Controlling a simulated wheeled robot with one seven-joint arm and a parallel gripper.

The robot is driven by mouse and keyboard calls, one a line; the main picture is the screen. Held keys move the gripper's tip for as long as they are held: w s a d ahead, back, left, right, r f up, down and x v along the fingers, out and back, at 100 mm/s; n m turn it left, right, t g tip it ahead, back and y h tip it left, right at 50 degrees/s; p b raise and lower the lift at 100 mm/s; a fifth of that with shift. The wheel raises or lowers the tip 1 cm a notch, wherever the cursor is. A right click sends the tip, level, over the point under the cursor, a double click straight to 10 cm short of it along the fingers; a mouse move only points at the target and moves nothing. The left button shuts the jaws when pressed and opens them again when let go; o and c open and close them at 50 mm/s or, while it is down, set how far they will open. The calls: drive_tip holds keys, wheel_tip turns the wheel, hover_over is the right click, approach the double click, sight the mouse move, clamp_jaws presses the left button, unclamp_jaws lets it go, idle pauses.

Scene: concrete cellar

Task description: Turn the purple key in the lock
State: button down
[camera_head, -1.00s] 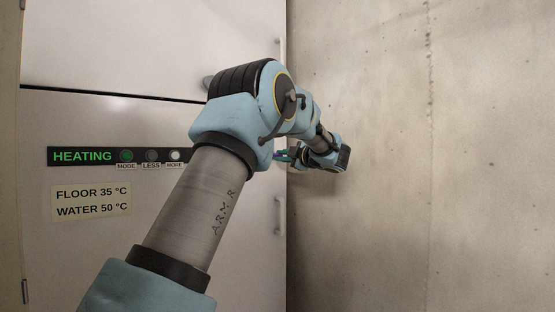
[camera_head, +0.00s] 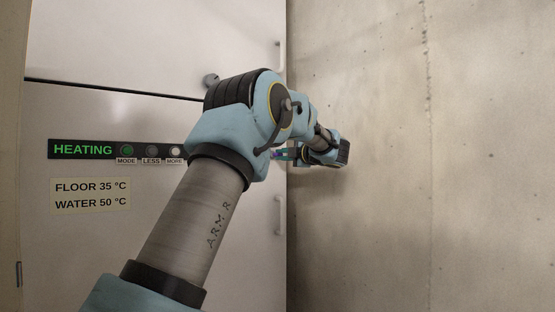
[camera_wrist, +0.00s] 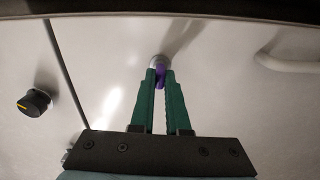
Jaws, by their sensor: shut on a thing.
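In the wrist view, the purple key (camera_wrist: 160,76) sits between the green fingers of my gripper (camera_wrist: 160,82), with its far end at a round metal lock (camera_wrist: 157,61) in the pale cabinet door. My gripper is shut on the key. The fingers hide part of the key, so how deep it sits in the lock cannot be told. In the head view, my gripper (camera_head: 285,154) is small beside the door's right edge, and my arm hides most of the key and the lock.
A black knob with a yellow mark (camera_wrist: 35,102) is at the left in the wrist view, and a pale bar handle (camera_wrist: 290,64) at the right. In the head view, a HEATING panel (camera_head: 110,150) and a temperature label (camera_head: 90,195) are on the cabinet. A concrete wall (camera_head: 450,150) stands close on the right.

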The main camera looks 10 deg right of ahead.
drive_tip(key=shift+f+n+b, duration=0.1)
drive_tip(key=shift+n+b, duration=0.2)
drive_tip(key=shift+b, duration=0.2)
drive_tip(key=c, duration=0.8)
unclamp_jaws()
drive_tip(key=shift+c, duration=0.2)
drive_tip(key=shift+d, duration=0.1)
drive_tip(key=b+v, duration=0.1)
drive_tip(key=v, duration=0.9)
drive_tip(key=shift+s, duration=0.3)
drive_tip(key=shift+d, duration=0.1)
